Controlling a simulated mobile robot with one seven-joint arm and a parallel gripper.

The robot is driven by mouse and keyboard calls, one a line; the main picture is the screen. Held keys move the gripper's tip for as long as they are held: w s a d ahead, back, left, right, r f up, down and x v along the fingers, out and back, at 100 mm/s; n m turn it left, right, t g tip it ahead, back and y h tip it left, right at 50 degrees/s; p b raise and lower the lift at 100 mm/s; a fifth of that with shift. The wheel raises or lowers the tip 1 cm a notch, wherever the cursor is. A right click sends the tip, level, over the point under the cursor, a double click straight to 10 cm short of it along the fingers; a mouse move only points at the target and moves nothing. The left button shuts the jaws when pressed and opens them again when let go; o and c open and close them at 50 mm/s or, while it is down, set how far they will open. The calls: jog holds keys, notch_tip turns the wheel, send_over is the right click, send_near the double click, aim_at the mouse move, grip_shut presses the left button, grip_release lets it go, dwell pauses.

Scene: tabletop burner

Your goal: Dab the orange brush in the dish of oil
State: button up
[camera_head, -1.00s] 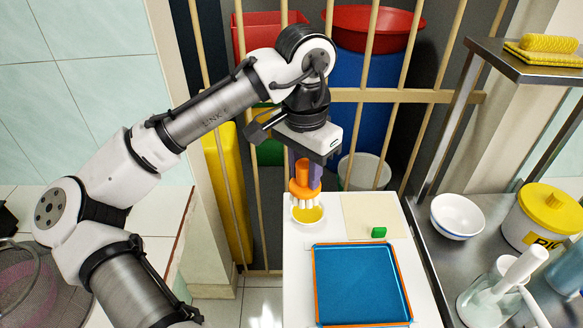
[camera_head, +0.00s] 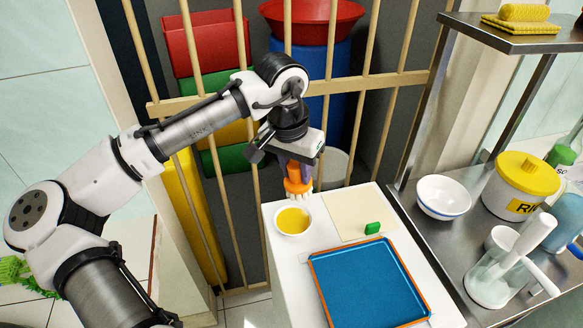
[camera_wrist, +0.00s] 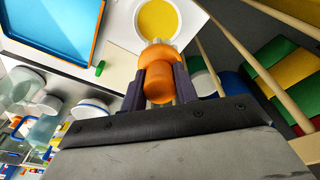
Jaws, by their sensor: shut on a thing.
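My gripper (camera_head: 298,178) is shut on the orange brush (camera_head: 298,184), holding it upright with its pale bristles down. In the wrist view the brush (camera_wrist: 158,80) sits between the two dark fingers of my gripper (camera_wrist: 160,88). The white dish of oil (camera_head: 293,221) stands on the white table, holding yellow oil; it also shows in the wrist view (camera_wrist: 158,18). In the head view the bristles are just behind and slightly right of the dish's back rim. I cannot tell exactly how high they are above the table.
A blue tray with an orange rim (camera_head: 366,285) lies at the front of the white table (camera_head: 290,262). A small green block (camera_head: 372,228) sits on a cream board (camera_head: 340,220). Wooden bars (camera_head: 330,90) stand close behind my gripper. A steel shelf with bowls is at right.

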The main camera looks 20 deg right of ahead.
aim_at(295, 188)
jog(key=shift+r+p, duration=0.15)
jog(key=shift+p, duration=0.25)
jog(key=shift+f+b, duration=1.5)
jog(key=shift+f, duration=1.35)
jog(key=shift+f+b, duration=0.3)
jog(key=shift+f, duration=0.5)
notch_tip(295, 188, up, 8)
jog(key=p, duration=0.7)
jog(key=shift+r+p, duration=0.1)
jog(key=shift+p, duration=0.25)
dwell(0.4)
